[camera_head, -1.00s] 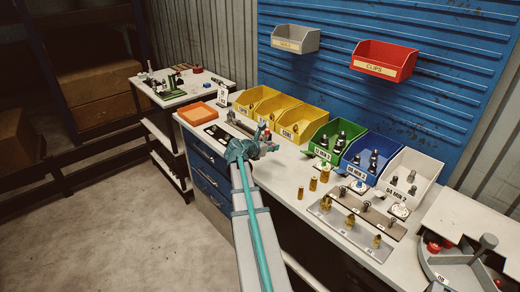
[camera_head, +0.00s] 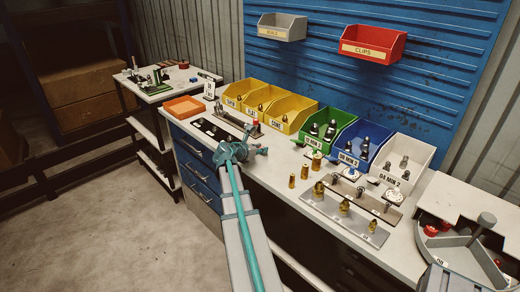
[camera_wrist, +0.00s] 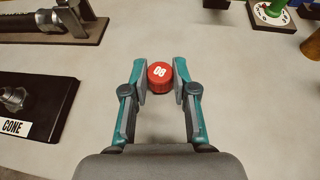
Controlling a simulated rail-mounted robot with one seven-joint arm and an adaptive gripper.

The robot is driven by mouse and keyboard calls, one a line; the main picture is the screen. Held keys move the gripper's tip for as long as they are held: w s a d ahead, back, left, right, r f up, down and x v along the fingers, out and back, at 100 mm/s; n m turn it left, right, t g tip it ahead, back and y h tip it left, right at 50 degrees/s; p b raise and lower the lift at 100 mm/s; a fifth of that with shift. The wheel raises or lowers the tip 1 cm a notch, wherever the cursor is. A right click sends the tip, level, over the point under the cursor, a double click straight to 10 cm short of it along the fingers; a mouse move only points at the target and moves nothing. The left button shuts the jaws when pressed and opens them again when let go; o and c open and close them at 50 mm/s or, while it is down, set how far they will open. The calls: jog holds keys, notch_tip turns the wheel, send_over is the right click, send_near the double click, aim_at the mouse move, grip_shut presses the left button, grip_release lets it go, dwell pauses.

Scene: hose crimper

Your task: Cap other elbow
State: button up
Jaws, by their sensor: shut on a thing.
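A red cap marked 08 (camera_wrist: 160,77) sits between the fingertips of my gripper (camera_wrist: 161,84) in the wrist view. The fingers are shut on its sides, above the pale bench. In the head view my gripper (camera_head: 258,151) is over the bench, and the cap in it cannot be made out. A hose assembly (camera_head: 231,119) lies on a brown board behind the gripper, with a red piece (camera_head: 257,123) at its right end. The wrist view shows part of the hose's metal end fitting (camera_wrist: 48,18) at the top left; the rest is cut off.
A dark tray labelled CONE (camera_wrist: 38,108) is left of my gripper. Yellow bins (camera_head: 290,113), a green bin (camera_head: 318,134), a blue bin (camera_head: 352,155) and a white bin (camera_head: 391,176) line the back. Brass pieces (camera_head: 304,171) stand to the right. Bench around the cap is clear.

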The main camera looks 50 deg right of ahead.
jog(key=shift+f, duration=0.65)
dwell(0.4)
jog(key=o, duration=0.8)
jog(key=shift+o, duration=0.2)
jog(key=v, duration=1.2)
